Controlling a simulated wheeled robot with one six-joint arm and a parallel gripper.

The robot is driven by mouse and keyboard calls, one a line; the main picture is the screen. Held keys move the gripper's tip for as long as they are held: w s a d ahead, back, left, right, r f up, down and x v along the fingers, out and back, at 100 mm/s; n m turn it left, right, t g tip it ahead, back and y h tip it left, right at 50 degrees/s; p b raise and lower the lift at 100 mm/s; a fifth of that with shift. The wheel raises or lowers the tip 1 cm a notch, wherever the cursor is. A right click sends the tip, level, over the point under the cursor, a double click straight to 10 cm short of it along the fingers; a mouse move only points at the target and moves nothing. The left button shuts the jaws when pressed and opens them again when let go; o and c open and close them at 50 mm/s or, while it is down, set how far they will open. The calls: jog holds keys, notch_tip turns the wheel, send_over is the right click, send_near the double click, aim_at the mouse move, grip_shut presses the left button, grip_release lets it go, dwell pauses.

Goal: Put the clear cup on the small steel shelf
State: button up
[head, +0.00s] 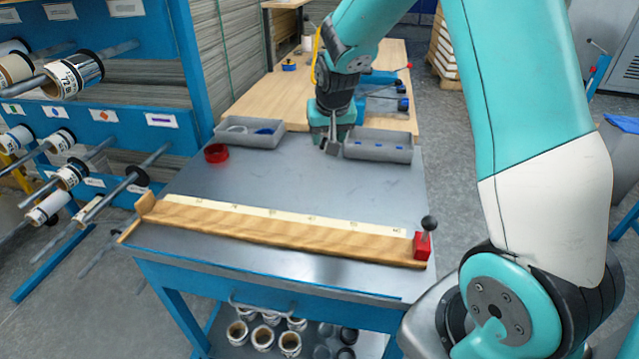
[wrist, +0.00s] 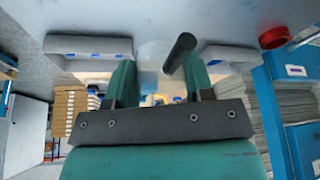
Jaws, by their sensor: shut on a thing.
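My gripper (head: 334,138) is over the far part of the grey bench top, between two grey trays. In the wrist view, its two green fingers (wrist: 160,82) stand either side of a pale, see-through shape, which looks like the clear cup (wrist: 151,56). My gripper is shut on it. A dark cylinder (wrist: 180,53) shows close by, partly in front of the cup; I cannot tell what it is. In the head view the cup is hard to make out. I cannot pick out the small steel shelf for certain.
Grey trays (head: 249,133) (head: 378,146) stand at the bench's back edge. A red ring (head: 216,153) is at left. Roll racks (head: 75,75) stand left.

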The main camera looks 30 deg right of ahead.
aim_at(325, 191)
notch_tip(325, 191, down, 14)
jog(key=shift+f, duration=0.1)
dwell(0.4)
jog(key=shift+f, duration=0.2)
jog(key=o, duration=0.9)
jog(key=shift+r, duration=0.15)
